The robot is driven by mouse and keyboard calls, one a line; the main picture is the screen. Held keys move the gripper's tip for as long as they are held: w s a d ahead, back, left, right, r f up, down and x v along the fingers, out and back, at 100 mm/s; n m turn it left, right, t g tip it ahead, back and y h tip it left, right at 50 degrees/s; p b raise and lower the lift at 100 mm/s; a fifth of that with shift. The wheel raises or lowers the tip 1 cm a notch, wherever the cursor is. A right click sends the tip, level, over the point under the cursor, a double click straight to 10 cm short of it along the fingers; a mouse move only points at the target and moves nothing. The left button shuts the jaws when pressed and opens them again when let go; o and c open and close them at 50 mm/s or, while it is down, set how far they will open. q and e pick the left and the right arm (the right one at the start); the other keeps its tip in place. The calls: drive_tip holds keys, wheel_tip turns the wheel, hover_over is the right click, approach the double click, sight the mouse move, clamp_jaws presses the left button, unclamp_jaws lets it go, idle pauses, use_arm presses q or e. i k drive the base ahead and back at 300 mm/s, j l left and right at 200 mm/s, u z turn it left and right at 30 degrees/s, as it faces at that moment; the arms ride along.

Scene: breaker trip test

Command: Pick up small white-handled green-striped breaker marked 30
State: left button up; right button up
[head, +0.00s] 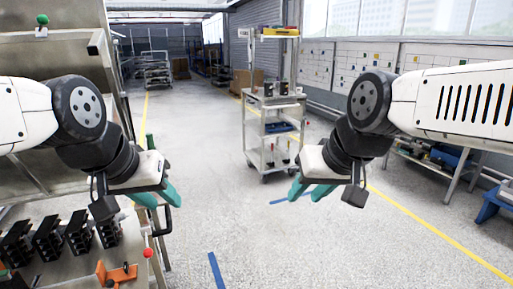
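Several black breakers stand in a row on the metal bench (70,268) at the lower left, among them one at the right end (108,230) and one beside it (77,233). Their handle colours, stripes and numbers are too small to read, so I cannot tell which is the white-handled, green-striped one marked 30. My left gripper (165,203) has teal fingers spread apart and empty, to the right of the row and above the bench's edge. My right gripper (304,198) is also spread and empty, over the open floor, far from the breakers.
An orange fixture (118,273) and a red-knobbed lever (148,254) are at the bench's front right. A black handle (165,218) sticks out near my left gripper. A shelved cart (272,135) stands ahead. The floor (240,225) between is clear.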

sight(268, 92)
drive_tip(key=i+l+z, duration=0.25)
drive_tip(key=i+z, duration=0.15)
drive_tip(key=i+l+z, duration=0.1)
drive_tip(key=i+z, duration=0.3)
drive_tip(key=i, duration=0.2)
drive_tip(key=i+l+u, duration=0.1)
drive_tip(key=i, duration=0.35)
drive_tip(key=i+l+u, duration=0.15)
drive_tip(key=i, duration=0.35)
drive_tip(key=i+l+u, duration=0.1)
drive_tip(key=i, duration=0.35)
drive_tip(key=i+l+u, duration=0.25)
drive_tip(key=i, duration=0.2)
drive_tip(key=i+l+u, duration=0.3)
drive_tip(key=i+j, duration=0.3)
drive_tip(key=i, duration=0.25)
drive_tip(key=i+j, duration=0.3)
drive_tip(key=i, duration=0.25)
drive_tip(key=i+j+z, duration=0.1)
drive_tip(key=i+j, duration=0.2)
drive_tip(key=i, duration=0.2)
drive_tip(key=i+j, duration=0.35)
drive_tip(key=i, duration=0.2)
drive_tip(key=i+j+z, duration=0.1)
drive_tip(key=i+j, duration=0.25)
drive_tip(key=i, duration=0.15)
